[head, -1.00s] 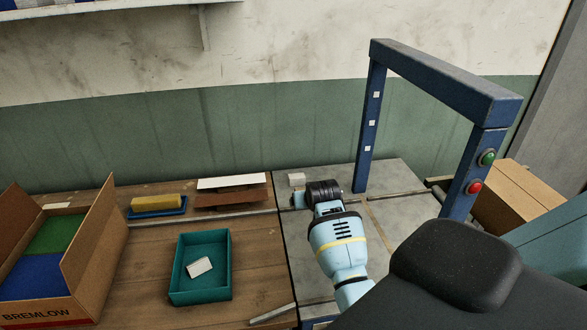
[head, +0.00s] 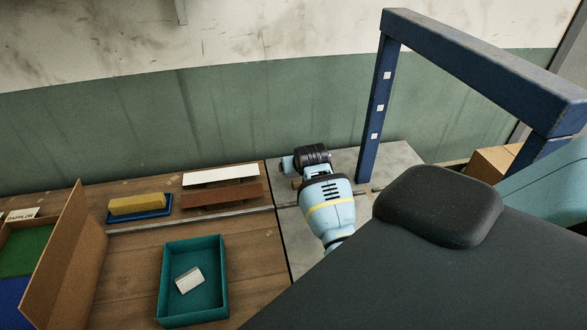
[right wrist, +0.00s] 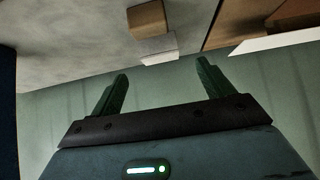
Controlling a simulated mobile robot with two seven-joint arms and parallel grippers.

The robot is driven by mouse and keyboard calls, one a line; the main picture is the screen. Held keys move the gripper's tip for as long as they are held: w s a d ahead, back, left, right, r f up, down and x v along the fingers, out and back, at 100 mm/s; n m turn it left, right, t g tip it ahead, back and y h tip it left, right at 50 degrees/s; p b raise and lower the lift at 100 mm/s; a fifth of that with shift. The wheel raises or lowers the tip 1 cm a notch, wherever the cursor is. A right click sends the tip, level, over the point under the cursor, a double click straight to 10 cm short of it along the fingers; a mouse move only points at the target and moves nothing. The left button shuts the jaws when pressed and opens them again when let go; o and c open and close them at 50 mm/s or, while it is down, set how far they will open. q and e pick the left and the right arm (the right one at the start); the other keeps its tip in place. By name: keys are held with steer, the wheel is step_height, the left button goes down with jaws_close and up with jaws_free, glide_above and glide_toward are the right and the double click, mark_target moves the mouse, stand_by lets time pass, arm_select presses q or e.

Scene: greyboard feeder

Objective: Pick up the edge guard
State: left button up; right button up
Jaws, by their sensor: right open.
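I cannot tell for sure which thing is the edge guard. In the right wrist view, a small brown block (right wrist: 147,18) and a small white block (right wrist: 159,47) lie on the grey surface, beyond my right gripper (right wrist: 163,84). Its two green fingers are spread, with nothing between them. In the head view, my light-blue right arm reaches over the grey plate; its fingers are hidden there, and a bit of brown shows beside the wrist. A long white strip (head: 221,175) and brown strips (head: 222,193) lie left of it. My left gripper is not in view.
A teal tray (head: 222,285) holds a small whitish block (head: 188,280). A yellow block (head: 137,204) sits on a blue tray (head: 153,214). An open cardboard box (head: 68,265) stands left. A blue frame (head: 377,110) rises over the grey plate (head: 403,156).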

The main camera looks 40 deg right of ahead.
steer(key=shift+x, duration=1)
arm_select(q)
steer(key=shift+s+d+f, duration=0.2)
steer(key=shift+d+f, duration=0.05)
arm_select(e)
steer(key=shift+f, duration=0.1)
steer(key=shift+w+d+f, duration=0.1)
steer(key=shift+w+f, duration=0.05)
steer(key=shift+b+x, duration=0.8)
steer(key=shift+x, duration=1.5)
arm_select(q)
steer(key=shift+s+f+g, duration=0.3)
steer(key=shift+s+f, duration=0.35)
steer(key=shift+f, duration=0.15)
arm_select(e)
steer(key=shift+w, duration=0.1)
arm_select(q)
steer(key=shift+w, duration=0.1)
arm_select(e)
steer(key=shift+c, duration=0.4)
steer(key=c, duration=1)
steer(key=shift+o, duration=0.2)
